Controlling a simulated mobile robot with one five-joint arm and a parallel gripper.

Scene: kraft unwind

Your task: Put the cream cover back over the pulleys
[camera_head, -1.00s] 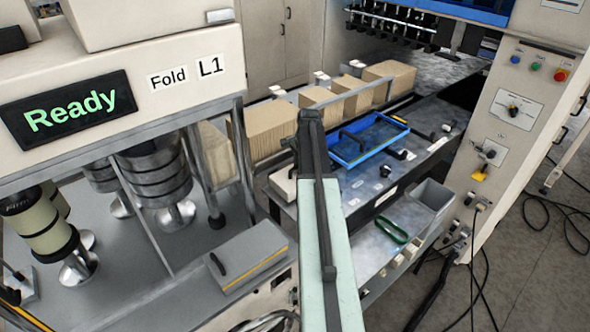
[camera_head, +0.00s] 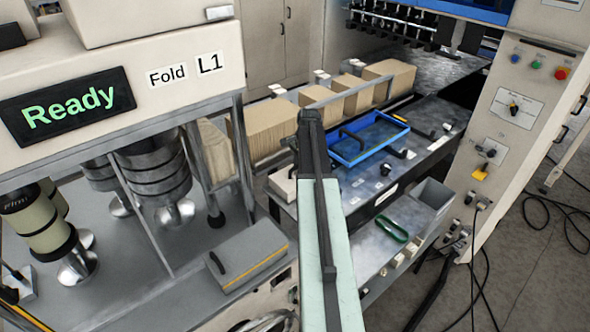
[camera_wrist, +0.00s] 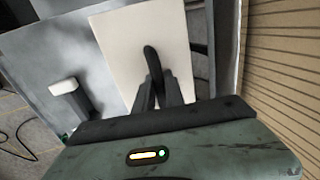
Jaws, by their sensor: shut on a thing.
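The cream cover (camera_wrist: 125,55) is a flat pale plate with a black upright handle (camera_wrist: 152,62) in the wrist view. My gripper (camera_wrist: 158,92) is shut on that handle, with its two dark fingers around the handle's near end. In the head view, a cream piece that looks like the cover (camera_head: 281,186) shows at the left edge of my arm, by the grey machine bench. My arm hides part of it and my gripper there. I cannot make out the pulleys in either view, and cannot tell whether the cover rests on the surface or hangs above it.
Brown kraft stacks (camera_head: 272,128) stand behind the cover and fill the right of the wrist view. A blue tray (camera_head: 368,140) and a green loop (camera_head: 391,229) lie on benches right of my arm. A grey box with a handle (camera_head: 248,257) is at the left.

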